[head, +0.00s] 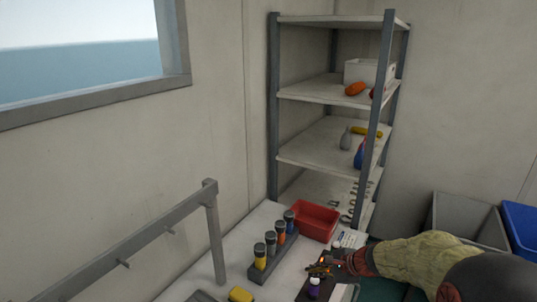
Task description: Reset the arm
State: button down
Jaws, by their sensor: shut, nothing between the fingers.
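My gripper (322,267) is at the lower right in the head view, at the end of my arm, which comes in from the right edge. It is shut with nothing held, low over a dark panel on the white table (212,281). Its fingers are small and partly blurred against the dark panel. A small purple and white item (314,288) stands just below the gripper in the picture; I cannot tell whether they touch.
A rack (258,277) holds several coloured cylinders, left of the gripper. A red bin (314,221) stands behind. A grey rail (130,246) rises at left, a shelf unit (309,93) at the back. Grey (467,217) and blue (522,225) bins are at right.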

jog(key=s+r+n+g+h, duration=0.15)
jog(key=s+n, duration=0.35)
jog(key=s, duration=0.5)
jog(key=s+r+n+g+h, duration=0.1)
jog(key=s+r+n+g, duration=0.2)
jog(key=s+n, duration=0.5)
jog(key=s+d+r+n+t+h+b, duration=0.1)
jog(key=s+r+n+t+h, duration=0.2)
jog(key=s+r, duration=0.9)
jog(key=shift+s+d+n+t, duration=0.4)
jog(key=shift+s+n, duration=0.3)
jog(key=shift+s, duration=0.55)
